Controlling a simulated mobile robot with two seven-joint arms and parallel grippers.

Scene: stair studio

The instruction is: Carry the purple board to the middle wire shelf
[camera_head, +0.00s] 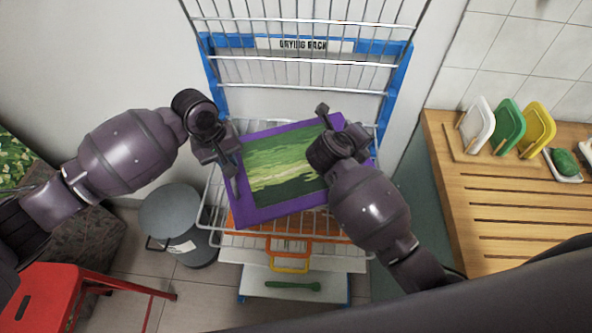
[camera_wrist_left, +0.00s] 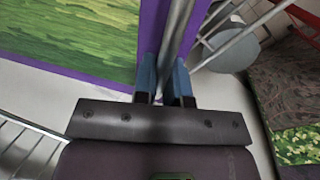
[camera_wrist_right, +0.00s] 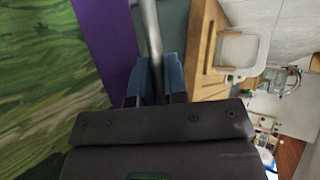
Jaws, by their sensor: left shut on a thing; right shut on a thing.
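The purple board (camera_head: 250,213), with a green painted face, is between my two grippers in front of the drying rack, turned slightly in the picture. My left gripper (camera_head: 232,172) is shut at its left side; in the left wrist view the fingers (camera_wrist_left: 165,85) close on a grey bar beside the purple edge (camera_wrist_left: 151,30). My right gripper (camera_head: 335,130) is shut at its right side, on a similar bar beside the purple edge (camera_wrist_right: 105,45). A wire shelf (camera_head: 208,215) shows below and around the board. I cannot tell whether the board touches it.
The rack's blue frame (camera_head: 391,98) and upper wires (camera_head: 290,58) stand behind. Orange and white items (camera_head: 290,252) lie lower down. A wooden counter (camera_head: 480,205) with coloured boards (camera_head: 507,125) is at right. A grey bin (camera_head: 180,215) and red stool (camera_head: 60,295) are at left.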

